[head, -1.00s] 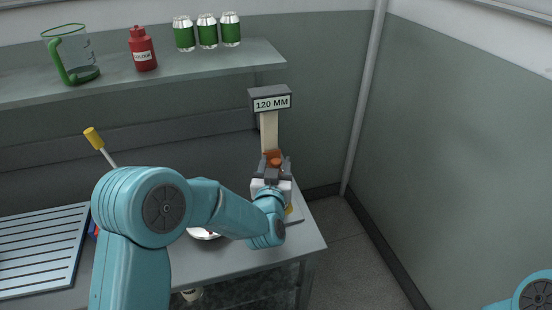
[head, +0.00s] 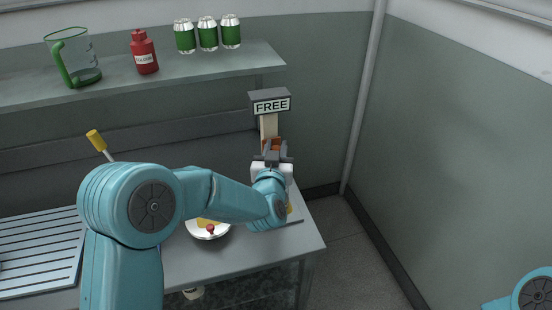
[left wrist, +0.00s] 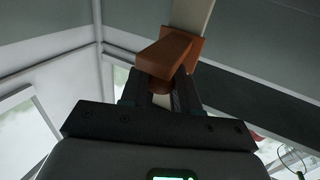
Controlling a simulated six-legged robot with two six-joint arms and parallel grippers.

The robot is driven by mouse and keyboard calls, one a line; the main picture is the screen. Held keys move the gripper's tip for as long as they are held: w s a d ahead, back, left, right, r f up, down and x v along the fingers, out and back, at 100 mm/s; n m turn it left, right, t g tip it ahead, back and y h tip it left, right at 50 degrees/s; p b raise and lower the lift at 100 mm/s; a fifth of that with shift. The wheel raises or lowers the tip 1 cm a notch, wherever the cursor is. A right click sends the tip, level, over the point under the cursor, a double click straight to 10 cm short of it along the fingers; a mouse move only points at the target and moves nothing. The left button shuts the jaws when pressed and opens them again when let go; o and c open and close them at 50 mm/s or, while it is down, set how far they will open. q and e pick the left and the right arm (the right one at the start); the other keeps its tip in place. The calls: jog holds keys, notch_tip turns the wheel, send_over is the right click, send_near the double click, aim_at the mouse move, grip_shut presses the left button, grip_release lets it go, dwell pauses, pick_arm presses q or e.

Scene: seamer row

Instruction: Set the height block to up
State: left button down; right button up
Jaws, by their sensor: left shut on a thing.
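The height block (head: 272,144) is orange-brown and sits on a pale upright post (head: 268,125) at the right end of the bench. A dark sign (head: 271,104) on top of the post reads "FREE". My left gripper (head: 272,153) is shut on the block, partly hiding it in the head view. In the left wrist view the block (left wrist: 168,52) has a stub between the dark fingers (left wrist: 160,88), and the post (left wrist: 192,14) runs up behind it. My right gripper is out of view; only a bit of that arm shows at the lower right.
A shelf (head: 150,80) above the bench holds a green-handled jug (head: 80,63), a red bottle (head: 144,52) and green cans (head: 208,33). On the bench are a white dish (head: 208,231) and a slatted rack (head: 40,255). The floor to the right is clear.

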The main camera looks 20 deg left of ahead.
aim_at(276, 148)
pick_arm(q)
jog(key=shift+r+p, duration=0.3)
jog(key=shift+r, duration=1.6)
jog(key=c, duration=0.9)
grip_release()
jog(key=shift+s+d+f, duration=0.1)
jog(key=shift+s, duration=0.3)
jog(key=b+v, duration=0.3)
jog(key=v, duration=1.2)
jog(key=shift+s, duration=0.25)
